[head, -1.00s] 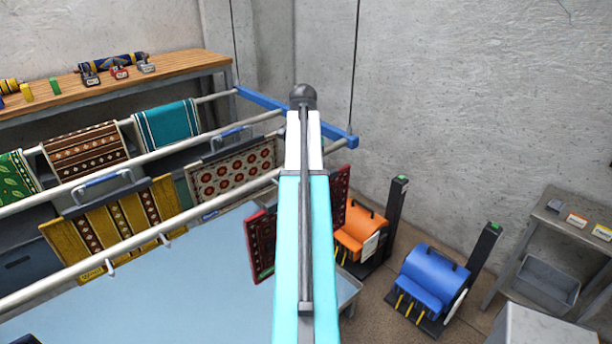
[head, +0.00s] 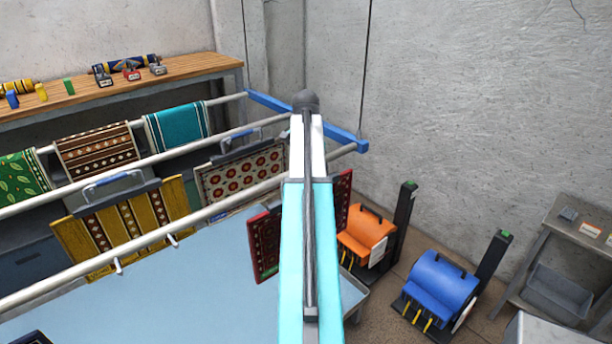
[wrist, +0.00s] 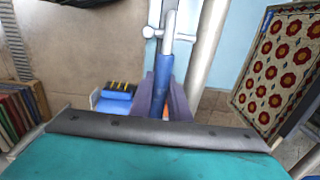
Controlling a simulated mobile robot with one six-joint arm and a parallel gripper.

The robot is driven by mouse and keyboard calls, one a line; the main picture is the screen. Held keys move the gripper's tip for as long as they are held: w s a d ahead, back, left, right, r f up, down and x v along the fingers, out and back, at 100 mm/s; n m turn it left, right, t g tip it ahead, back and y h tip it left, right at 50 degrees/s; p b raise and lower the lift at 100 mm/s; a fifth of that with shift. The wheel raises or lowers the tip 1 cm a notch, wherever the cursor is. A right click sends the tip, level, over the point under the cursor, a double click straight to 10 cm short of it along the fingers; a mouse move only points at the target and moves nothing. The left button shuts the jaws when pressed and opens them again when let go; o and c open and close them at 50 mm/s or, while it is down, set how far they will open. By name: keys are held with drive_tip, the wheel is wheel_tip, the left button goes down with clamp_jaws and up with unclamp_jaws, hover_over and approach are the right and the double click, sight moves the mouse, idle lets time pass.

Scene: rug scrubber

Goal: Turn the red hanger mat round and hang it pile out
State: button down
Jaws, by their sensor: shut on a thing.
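The red hanger mat (head: 265,243) shows in the head view on both sides of my arm, its patterned face toward that camera. My arm hides its middle, its top and my gripper there. In the wrist view my gripper (wrist: 163,100) is shut on the blue handle of the hanger. Below the handle is the dark hanger bar (wrist: 150,130), with a plain teal sheet (wrist: 150,160) under it. The mat hangs upright near the right end of the front rail (head: 150,240). I cannot tell whether it touches the rail.
A yellow hanger mat (head: 125,225) and a cream-and-red hanger mat (head: 240,173) hang nearby. Other mats drape over the rear rail. A blue crossbar (head: 305,120) joins the rail ends. Orange (head: 365,235) and blue (head: 437,285) machines stand on the floor to the right.

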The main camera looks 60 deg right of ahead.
drive_tip(key=shift+f, duration=0.5)
drive_tip(key=c, duration=1.6)
unclamp_jaws()
drive_tip(key=shift+f, duration=0.15)
drive_tip(key=shift+r+b, duration=2.1)
drive_tip(key=shift+r, duration=3.2)
drive_tip(key=shift+s+r+p, duration=0.15)
drive_tip(key=shift+r+p, duration=0.55)
drive_tip(key=shift+r, duration=1)
